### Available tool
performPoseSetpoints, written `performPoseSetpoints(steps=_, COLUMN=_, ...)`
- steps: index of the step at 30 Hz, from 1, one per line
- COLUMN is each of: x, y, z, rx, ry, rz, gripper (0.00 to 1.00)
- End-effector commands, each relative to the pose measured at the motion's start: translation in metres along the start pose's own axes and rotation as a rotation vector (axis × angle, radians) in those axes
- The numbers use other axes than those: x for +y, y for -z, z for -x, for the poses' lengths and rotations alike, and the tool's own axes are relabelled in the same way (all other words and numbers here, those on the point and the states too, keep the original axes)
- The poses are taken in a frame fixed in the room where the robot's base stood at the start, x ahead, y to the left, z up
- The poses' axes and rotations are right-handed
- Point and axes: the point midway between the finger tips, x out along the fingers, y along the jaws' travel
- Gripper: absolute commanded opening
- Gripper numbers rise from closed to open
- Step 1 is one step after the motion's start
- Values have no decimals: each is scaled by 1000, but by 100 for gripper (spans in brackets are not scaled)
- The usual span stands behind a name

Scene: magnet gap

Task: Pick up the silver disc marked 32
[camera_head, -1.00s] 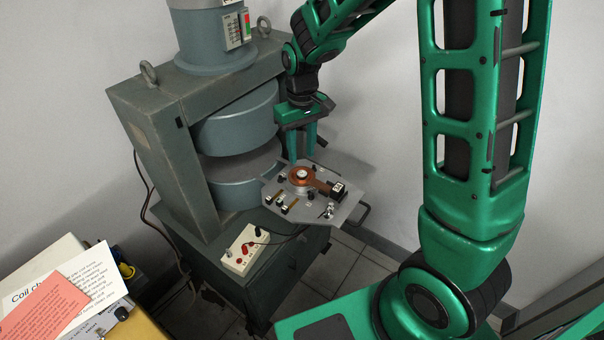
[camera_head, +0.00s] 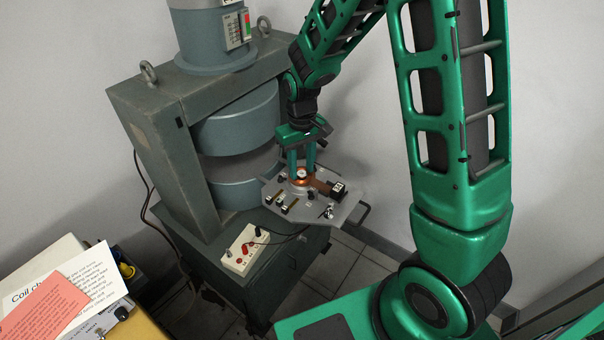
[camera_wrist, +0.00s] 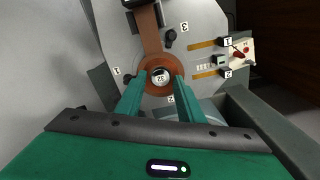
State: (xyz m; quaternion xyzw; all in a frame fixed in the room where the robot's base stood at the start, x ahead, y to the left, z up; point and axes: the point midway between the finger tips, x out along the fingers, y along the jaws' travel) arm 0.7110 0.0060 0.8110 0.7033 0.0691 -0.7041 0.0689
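The silver disc marked 32 (camera_wrist: 160,77) lies in the middle of a copper-coloured ring (camera_wrist: 177,68) on the grey plate. In the head view the disc (camera_head: 302,174) is a small pale spot between my fingers, and its mark is too small to read. My gripper (camera_wrist: 160,79) points down over the ring with its green fingers apart, one on each side of the disc. In the head view my gripper (camera_head: 302,168) has its fingertips close to the ring. I cannot tell whether the fingers touch the disc.
The grey plate (camera_head: 340,209) carries several small terminals, numbered labels and a dark block (camera_head: 338,189). The large magnet (camera_head: 238,128) with its gap stands just left of the plate. A white switch box (camera_head: 244,249) with a cable sits in front.

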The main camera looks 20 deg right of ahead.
Motion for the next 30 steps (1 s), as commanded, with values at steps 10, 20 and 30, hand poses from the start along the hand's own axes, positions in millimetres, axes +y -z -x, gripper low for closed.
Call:
performPoseSetpoints(steps=10, x=0, y=0, z=0, rx=0, ry=0, rz=0, gripper=3)
performPoseSetpoints(steps=20, x=0, y=0, z=12, rx=2, ry=0, rz=0, gripper=2)
performPoseSetpoints(steps=30, x=0, y=1, z=35, rx=3, ry=0, rz=0, gripper=2)
